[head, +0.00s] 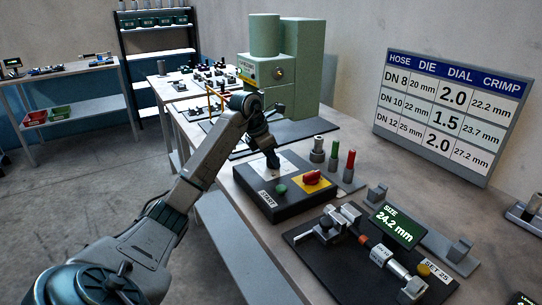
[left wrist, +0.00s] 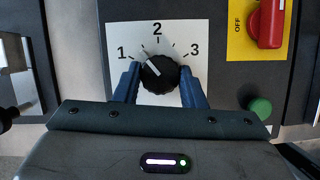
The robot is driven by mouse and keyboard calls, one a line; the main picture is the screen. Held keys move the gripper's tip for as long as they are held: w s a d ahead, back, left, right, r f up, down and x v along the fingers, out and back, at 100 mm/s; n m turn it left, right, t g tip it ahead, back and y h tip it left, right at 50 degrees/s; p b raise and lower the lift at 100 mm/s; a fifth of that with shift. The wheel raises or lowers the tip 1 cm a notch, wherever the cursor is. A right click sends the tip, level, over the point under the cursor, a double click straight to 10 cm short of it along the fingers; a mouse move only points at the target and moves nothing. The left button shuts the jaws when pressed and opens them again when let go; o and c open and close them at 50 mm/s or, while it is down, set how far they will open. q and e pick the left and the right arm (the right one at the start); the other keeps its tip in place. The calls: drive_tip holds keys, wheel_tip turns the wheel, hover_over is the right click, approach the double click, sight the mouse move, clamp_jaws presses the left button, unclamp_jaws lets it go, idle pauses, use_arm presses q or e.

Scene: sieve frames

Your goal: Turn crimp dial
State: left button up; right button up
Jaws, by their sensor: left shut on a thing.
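The crimp dial (left wrist: 160,75) is a black ridged knob on a white plate (left wrist: 120,32) marked 1, 2 and 3. Its white pointer line leans up and left, between 1 and 2. My left gripper (left wrist: 160,78) is shut on the knob, one blue finger on each side. In the head view my left gripper (head: 272,162) comes down onto the white plate of the black control box (head: 287,208) and hides the knob. A wall chart (head: 450,112) lists dial 2.0 for DN 8, 1.5 for DN 10 and 2.0 for DN 12. My right gripper is out of view.
The box carries a green START button (head: 281,189) and a red switch (head: 312,177) on yellow. A green press (head: 289,65) stands behind it. In front, a gauge fixture holds a hose piece tagged DN 10; its display (head: 396,226) reads 24.2 mm. Several pegs (head: 334,155) stand right.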

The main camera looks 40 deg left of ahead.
use_arm(q)
drive_tip(key=shift+d+n+y+p, duration=0.15)
drive_tip(key=shift+n+y+p, duration=0.7)
drive_tip(key=shift+n, duration=1.35)
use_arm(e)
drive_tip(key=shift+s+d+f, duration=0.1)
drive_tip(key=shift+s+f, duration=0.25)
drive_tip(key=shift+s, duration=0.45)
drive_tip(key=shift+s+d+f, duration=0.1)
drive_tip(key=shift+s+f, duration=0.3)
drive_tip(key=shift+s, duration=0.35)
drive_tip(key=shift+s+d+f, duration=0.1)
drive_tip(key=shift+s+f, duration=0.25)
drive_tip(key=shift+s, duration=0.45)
use_arm(q)
drive_tip(key=o, duration=1)
drive_tip(key=shift+r, duration=0.1)
